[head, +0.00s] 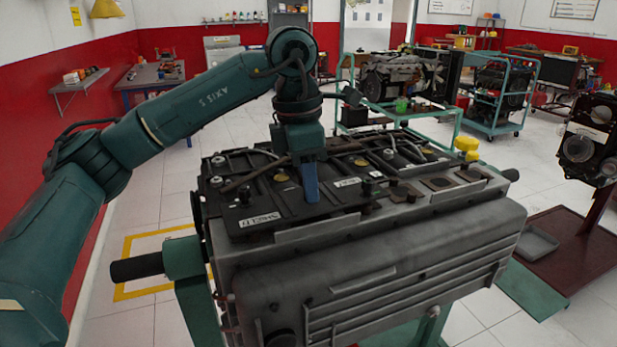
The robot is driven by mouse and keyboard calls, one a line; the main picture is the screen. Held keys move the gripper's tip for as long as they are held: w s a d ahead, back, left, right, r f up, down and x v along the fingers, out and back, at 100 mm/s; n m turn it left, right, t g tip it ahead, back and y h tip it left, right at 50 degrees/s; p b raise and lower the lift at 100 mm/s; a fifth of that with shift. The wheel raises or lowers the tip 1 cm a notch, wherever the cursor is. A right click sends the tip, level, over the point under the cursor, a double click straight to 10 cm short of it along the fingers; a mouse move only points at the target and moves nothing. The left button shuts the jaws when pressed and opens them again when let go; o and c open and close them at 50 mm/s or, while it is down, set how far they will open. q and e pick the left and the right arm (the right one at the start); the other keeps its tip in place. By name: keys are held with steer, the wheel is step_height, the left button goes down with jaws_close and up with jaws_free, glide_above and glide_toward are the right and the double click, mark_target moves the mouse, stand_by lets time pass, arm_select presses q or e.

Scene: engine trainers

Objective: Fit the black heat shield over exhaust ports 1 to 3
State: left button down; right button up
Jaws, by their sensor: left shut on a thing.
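The black heat shield (235,223) is a flat dark plate with a white label on its front edge, at the left part of the engine's (375,265) top. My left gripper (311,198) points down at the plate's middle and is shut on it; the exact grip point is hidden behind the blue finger. I cannot tell whether the plate rests on the engine or hangs just above it. Square exhaust ports with brown openings, such as this port (438,184), show to the right of the shield. The ports to the left are hidden under it. My right gripper is out of view.
A black bar (136,268) juts out at the stand's left. Another engine (588,150) stands at right. The floor at left is clear.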

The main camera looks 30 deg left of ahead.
arm_select(q)
steer(key=shift+f, duration=0.3)
stand_by(0.5)
steer(key=c, duration=1.1)
jaws_free()
steer(key=shift+o, duration=0.2)
